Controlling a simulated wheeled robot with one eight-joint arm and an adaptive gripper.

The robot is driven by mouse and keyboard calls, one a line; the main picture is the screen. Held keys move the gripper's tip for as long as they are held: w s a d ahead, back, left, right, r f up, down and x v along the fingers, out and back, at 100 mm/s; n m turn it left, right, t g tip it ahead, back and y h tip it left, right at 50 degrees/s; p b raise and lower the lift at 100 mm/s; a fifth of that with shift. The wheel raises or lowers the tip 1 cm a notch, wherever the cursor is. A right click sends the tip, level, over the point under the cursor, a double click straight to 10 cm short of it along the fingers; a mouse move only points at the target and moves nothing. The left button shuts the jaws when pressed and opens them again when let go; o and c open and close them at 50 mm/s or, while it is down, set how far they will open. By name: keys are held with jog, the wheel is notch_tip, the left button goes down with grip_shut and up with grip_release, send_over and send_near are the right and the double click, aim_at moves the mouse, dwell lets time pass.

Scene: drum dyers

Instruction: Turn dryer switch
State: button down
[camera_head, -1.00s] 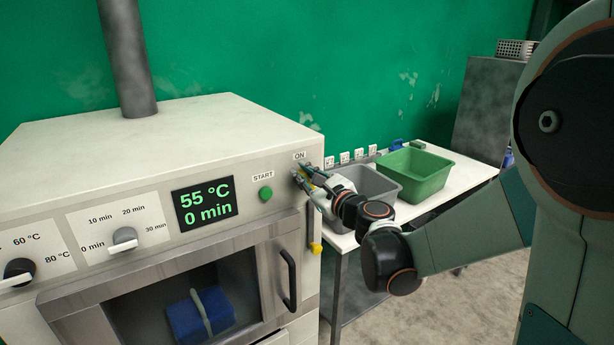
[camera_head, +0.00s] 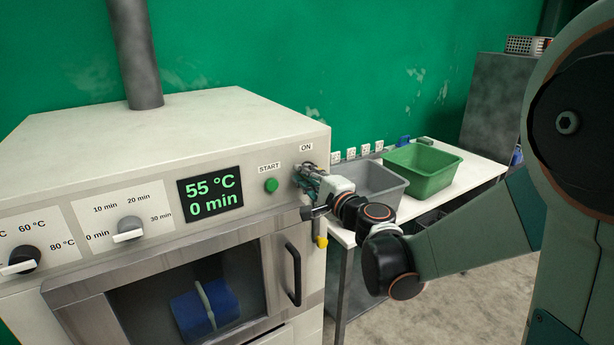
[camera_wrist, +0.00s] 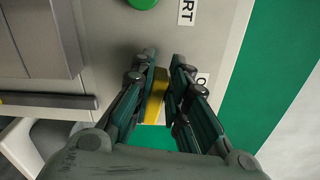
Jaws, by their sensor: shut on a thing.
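The white dryer (camera_head: 150,140) fills the left of the head view. Its switch sits below the ON label (camera_head: 306,147) at the panel's right end and is mostly hidden by my gripper (camera_head: 302,172). In the wrist view my gripper (camera_wrist: 163,62) is shut on a yellow part (camera_wrist: 157,92), which appears to be the switch. The fingers point at the panel beside the ON label. The display (camera_head: 210,195) reads 55 °C and 0 min. The green START button (camera_head: 271,185) is left of my gripper and also shows in the wrist view (camera_wrist: 142,3).
The door handle (camera_head: 294,274) and a yellow-tipped part (camera_head: 321,241) lie below my gripper. A temperature knob (camera_head: 20,259) and time knob (camera_head: 130,228) are further left. Grey (camera_head: 372,192) and green (camera_head: 432,181) bins stand on a table behind my arm.

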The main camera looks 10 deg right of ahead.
jog(key=shift+f+n, duration=0.3)
jog(key=shift+n, duration=0.7)
jog(key=c, duration=1.6)
grip_release()
jog(key=shift+o, duration=0.2)
jog(key=shift+s, duration=0.15)
jog(key=v, duration=1.2)
